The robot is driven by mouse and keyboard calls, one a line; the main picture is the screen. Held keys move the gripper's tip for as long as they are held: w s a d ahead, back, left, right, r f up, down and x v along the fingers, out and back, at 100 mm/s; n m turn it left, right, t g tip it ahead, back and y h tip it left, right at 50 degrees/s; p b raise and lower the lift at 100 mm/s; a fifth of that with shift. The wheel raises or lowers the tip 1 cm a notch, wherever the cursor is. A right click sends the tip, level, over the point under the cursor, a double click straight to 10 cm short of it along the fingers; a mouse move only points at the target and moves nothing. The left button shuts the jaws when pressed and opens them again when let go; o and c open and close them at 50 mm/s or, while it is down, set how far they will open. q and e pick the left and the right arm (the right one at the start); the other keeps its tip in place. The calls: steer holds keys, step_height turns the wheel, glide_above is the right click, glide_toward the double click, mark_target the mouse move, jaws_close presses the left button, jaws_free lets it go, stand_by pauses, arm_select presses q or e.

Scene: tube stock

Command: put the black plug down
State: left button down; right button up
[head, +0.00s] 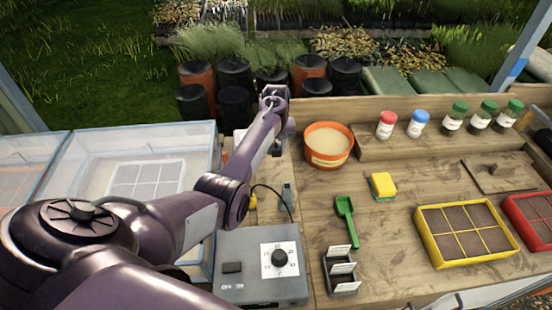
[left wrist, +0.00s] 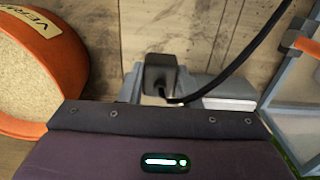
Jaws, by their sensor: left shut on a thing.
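The black plug (left wrist: 160,74) is between the grey fingers of my left gripper (left wrist: 168,86), which is shut on it. A black cable runs from it up and to the right in the left wrist view. Bare wooden bench lies behind the plug in that view; I cannot tell whether the plug touches it. In the head view my left arm reaches to the back of the bench, left of the orange tub (head: 328,147), and hides the plug. My right gripper is not in view.
A grey control box (head: 229,285) with a dial stands at the front. A clear propagator (head: 92,185) is at the left. A green scoop (head: 346,220), yellow sponge (head: 383,186) and yellow-framed tray (head: 432,247) lie to the right. Bare wood shows between them.

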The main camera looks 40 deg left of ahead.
mark_target(276, 155)
arm_select(q)
step_height(276, 155, down, 4)
steer(key=b, duration=0.3)
steer(key=shift+d+r, duration=0.1)
steer(key=shift+r, duration=0.1)
steer(key=shift+f, duration=0.6)
steer(key=c, duration=1.1)
jaws_free()
steer(key=shift+o, duration=0.2)
